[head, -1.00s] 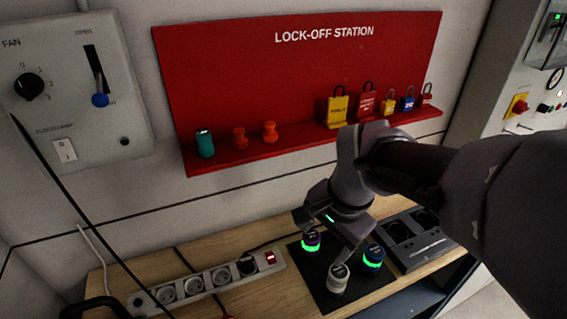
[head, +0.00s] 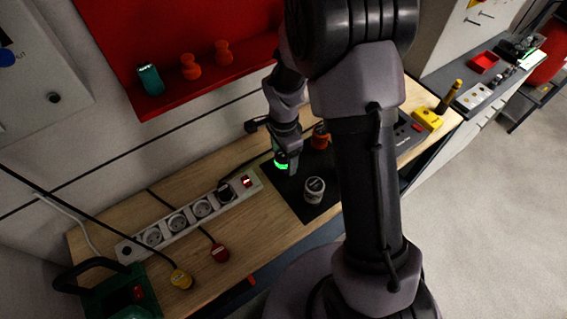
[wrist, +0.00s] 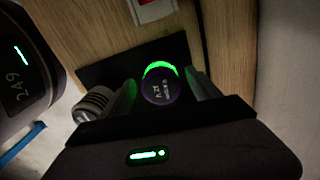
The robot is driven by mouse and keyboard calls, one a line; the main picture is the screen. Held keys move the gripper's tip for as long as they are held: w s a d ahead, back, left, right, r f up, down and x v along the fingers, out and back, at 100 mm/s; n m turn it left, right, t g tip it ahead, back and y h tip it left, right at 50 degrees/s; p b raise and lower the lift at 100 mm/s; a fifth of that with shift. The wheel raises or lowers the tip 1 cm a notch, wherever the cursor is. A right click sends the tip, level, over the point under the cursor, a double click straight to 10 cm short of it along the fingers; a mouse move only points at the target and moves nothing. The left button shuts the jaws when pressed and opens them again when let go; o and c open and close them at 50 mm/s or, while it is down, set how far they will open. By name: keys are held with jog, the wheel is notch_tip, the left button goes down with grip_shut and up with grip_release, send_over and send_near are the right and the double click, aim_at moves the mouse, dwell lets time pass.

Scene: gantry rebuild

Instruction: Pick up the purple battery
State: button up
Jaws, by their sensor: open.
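The purple battery (wrist: 158,90) has a dark cap with a pale label and a glowing green ring. In the wrist view it stands between the two fingers of my gripper (wrist: 162,84), which is open. The fingers lie either side of it; I cannot tell whether they touch it. In the head view the battery's green ring (head: 281,165) shows just under my gripper (head: 284,155), and the rest is mostly hidden. A white-grey battery (head: 314,186) stands beside it on the black pad (head: 297,193) and also shows left of the fingers in the wrist view (wrist: 94,103).
A small orange-red thing (head: 320,137) is partly hidden behind my arm. The red lock-off station (head: 190,35) hangs on the wall behind the wooden bench (head: 255,240).

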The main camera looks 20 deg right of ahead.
notch_tip(320, 180, down, 2)
jog(key=shift+w+f, duration=0.1)
jog(key=shift+f, duration=0.15)
grip_shut()
jog(key=shift+r, duration=0.1)
